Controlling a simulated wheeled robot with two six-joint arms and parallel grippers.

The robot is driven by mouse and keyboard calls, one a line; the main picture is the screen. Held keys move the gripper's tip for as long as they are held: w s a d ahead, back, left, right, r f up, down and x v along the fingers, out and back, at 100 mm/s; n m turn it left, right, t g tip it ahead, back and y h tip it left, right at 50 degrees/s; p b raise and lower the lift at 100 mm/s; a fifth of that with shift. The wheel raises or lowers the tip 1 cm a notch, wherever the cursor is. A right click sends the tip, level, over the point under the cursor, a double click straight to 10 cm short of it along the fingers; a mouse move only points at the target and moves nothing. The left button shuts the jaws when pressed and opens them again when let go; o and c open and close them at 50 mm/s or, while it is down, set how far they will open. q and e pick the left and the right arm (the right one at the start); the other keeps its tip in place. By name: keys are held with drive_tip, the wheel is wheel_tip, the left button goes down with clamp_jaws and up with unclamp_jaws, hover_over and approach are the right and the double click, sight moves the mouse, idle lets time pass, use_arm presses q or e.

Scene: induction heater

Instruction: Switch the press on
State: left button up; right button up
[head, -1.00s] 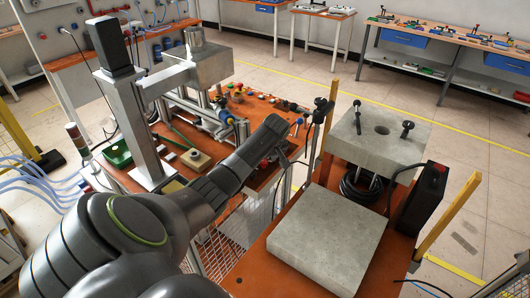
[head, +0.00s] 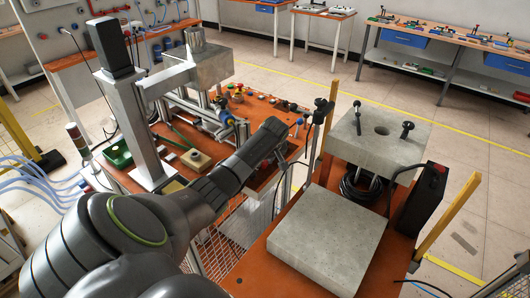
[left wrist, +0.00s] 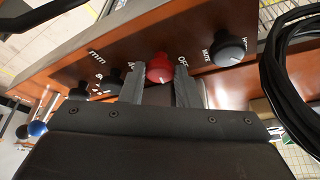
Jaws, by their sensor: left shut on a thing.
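The press (head: 142,120) is a grey metal column with a black motor on top, standing on an orange table at the left in the head view. In the left wrist view, a red knob (left wrist: 160,68) with a white pointer mark sits on the brown panel, next to a white "OFF" label. My left gripper (left wrist: 161,82) is shut on the red knob, one finger on each side. In the head view my left arm reaches across the table, with its gripper (head: 284,150) at the table's near right edge; the knob is largely hidden there. My right gripper does not show.
A dark grey knob (left wrist: 228,49) is right of the red one, and more dark knobs are to the left. A black cable coil (left wrist: 292,70) hangs close at the right. A stone-topped stand (head: 335,240) is right of my arm. A green tray (head: 118,154) lies by the press.

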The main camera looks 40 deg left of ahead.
use_arm(q)
drive_tip(key=shift+s+r+m+p, duration=0.1)
drive_tip(key=shift+r+m+p, duration=0.1)
drive_tip(key=shift+m+p, duration=0.55)
drive_tip(key=shift+s+a+m+t+h+p, duration=0.15)
drive_tip(key=shift+m+t+h+p, duration=0.35)
drive_tip(key=shift+m+p, duration=0.55)
drive_tip(key=shift+m+t+h+p, duration=0.3)
drive_tip(key=shift+m+p, duration=0.3)
drive_tip(key=shift+m, duration=0.3)
drive_tip(key=shift+a+f+m, duration=0.1)
drive_tip(key=shift+f+m, duration=0.05)
drive_tip(key=shift+m, duration=0.65)
drive_tip(key=shift+p, duration=0.3)
drive_tip(key=o, duration=1)
drive_tip(key=shift+h, duration=0.3)
drive_tip(key=b+v, duration=0.1)
drive_tip(key=v, duration=0.7)
drive_tip(key=b+v, duration=0.1)
drive_tip(key=v, duration=0.8)
drive_tip(key=shift+s, duration=0.3)
